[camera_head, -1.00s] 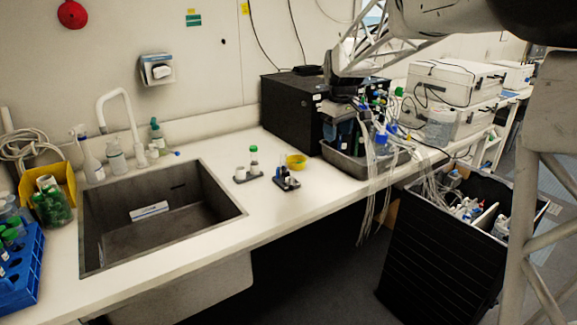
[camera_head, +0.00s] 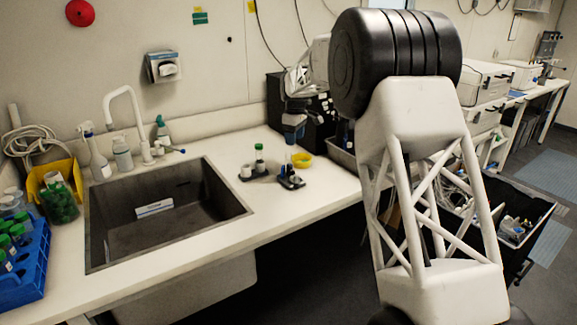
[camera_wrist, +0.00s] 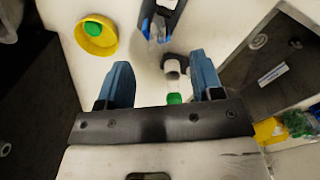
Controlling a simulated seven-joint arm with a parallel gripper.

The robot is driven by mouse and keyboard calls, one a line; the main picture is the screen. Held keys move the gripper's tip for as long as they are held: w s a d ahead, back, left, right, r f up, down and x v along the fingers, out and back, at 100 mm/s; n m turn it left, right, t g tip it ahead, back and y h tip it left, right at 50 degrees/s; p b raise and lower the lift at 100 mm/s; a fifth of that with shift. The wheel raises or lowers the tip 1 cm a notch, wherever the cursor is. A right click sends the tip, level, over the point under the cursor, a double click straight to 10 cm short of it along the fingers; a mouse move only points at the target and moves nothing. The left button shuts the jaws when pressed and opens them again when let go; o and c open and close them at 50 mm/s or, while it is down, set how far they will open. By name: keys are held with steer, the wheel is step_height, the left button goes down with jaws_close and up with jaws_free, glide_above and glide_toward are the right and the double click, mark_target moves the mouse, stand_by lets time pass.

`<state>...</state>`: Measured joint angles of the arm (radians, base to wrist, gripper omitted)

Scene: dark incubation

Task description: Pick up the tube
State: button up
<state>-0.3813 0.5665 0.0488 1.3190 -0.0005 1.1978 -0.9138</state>
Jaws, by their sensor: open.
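A green-capped tube (camera_head: 259,158) stands upright in a small dark holder (camera_head: 262,178) on the white counter, right of the sink. In the wrist view its green cap (camera_wrist: 173,98) shows between my fingers, close to the gripper's base plate edge. My gripper (camera_wrist: 160,62) is open, with its two blue fingers apart and nothing held. In the head view my gripper (camera_head: 292,130) hangs above the counter, to the right of the tube and higher. A white-topped piece (camera_wrist: 171,68) sits beside the tube in the holder. The tube's lower part is partly hidden in the wrist view.
A dark rack (camera_head: 291,182) with small blue and dark tubes stands right of the holder. A yellow bowl (camera_head: 302,160) lies behind it, with a green item inside in the wrist view. The sink (camera_head: 165,225) is at left. A black box (camera_head: 278,95) stands behind my gripper.

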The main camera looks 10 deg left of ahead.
mark_target(288, 151)
steer(key=shift+w+a+f+n, duration=0.2)
steer(key=shift+w+a+f, duration=0.3)
steer(key=shift+a, duration=0.2)
steer(key=shift+w+a+f+n, duration=0.2)
steer(key=shift+w+a+f, duration=0.15)
steer(key=shift+a+f, duration=0.25)
steer(key=shift+f, duration=1.25)
steer(key=shift+f, duration=2.6)
steer(key=c, duration=1)
